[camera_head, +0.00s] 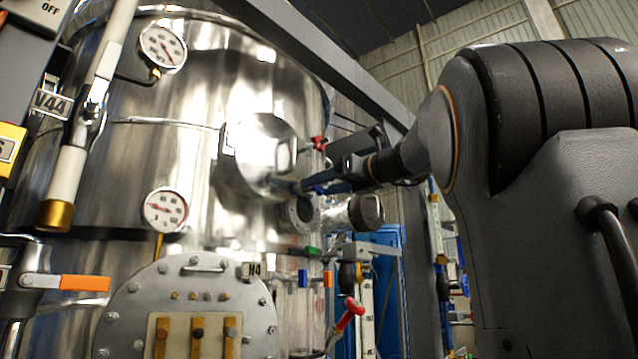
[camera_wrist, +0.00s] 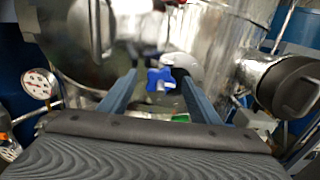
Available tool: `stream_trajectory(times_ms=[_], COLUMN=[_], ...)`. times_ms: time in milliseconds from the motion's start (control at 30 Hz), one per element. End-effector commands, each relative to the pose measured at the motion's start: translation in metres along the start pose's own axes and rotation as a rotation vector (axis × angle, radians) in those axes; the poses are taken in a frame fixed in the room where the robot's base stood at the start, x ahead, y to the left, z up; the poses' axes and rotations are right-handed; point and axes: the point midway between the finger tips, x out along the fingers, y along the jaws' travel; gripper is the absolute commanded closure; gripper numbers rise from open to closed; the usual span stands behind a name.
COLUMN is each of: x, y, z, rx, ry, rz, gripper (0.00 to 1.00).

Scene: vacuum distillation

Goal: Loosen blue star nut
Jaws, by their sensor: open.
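The blue star nut (camera_wrist: 160,79) shows in the middle of the wrist view, between the tips of my two fingers. My gripper (camera_wrist: 160,80) is open, with a gap between each finger and the nut. In the head view my gripper (camera_head: 312,184) reaches in from the right to the front of the shiny metal vessel. A small bit of blue, likely the nut (camera_head: 319,189), shows at the fingertips there. The nut's stem and seat are hidden. I cannot tell whether the fingers reach past the nut in depth.
A red star nut (camera_head: 319,142) sits above my fingers. A round metal port (camera_head: 300,213) and a dark-capped cylinder (camera_head: 366,211) are just below. Gauges (camera_head: 166,210) and a bolted hatch (camera_head: 120,310) are on the vessel to the left.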

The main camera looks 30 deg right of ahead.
Motion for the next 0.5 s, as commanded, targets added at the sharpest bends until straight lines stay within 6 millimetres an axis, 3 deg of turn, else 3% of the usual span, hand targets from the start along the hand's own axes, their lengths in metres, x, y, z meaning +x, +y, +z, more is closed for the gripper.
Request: stream_trajectory(times_ms=[133,433,500], x=[0.0118,0.0145,0.0144], y=[0.0002,-0.0001,-0.0001], z=[-0.0001,-0.0009,-0.0009], rx=[-0.001,-0.001,-0.001], ry=[0.001,0.001,0.001], rz=[0.001,-0.001,-0.001], gripper=[0.43,0.43,0.53])
